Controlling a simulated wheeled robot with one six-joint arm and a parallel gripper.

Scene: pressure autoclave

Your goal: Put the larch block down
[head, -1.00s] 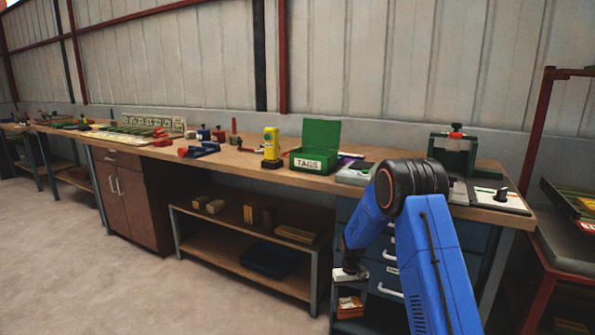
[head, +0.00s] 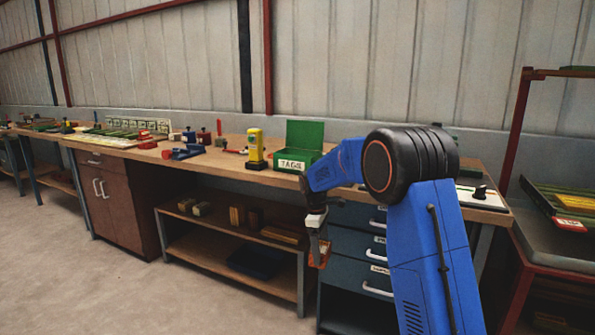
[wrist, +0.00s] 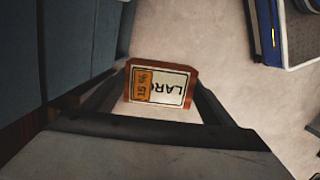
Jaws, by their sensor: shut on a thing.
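The larch block (wrist: 170,66) is reddish-brown, with a pale label reading "LAR" and an orange sticker. In the wrist view it sits between the two fingers of my gripper (wrist: 163,88), which is shut on it. Bare floor shows beyond it. In the head view the block (head: 319,251) hangs below my gripper (head: 318,236), in front of the blue drawer cabinet and below the bench top's height. The fingers are small there, and my blue arm hides part of the bench behind it.
The wooden bench (head: 222,162) carries a green TAGS box (head: 301,150), a yellow device (head: 255,149) and several tools. The drawer cabinet (head: 352,243) stands close behind the block. A lower shelf (head: 225,268) holds several blocks and a dark bin. Open floor (head: 100,290) lies at left.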

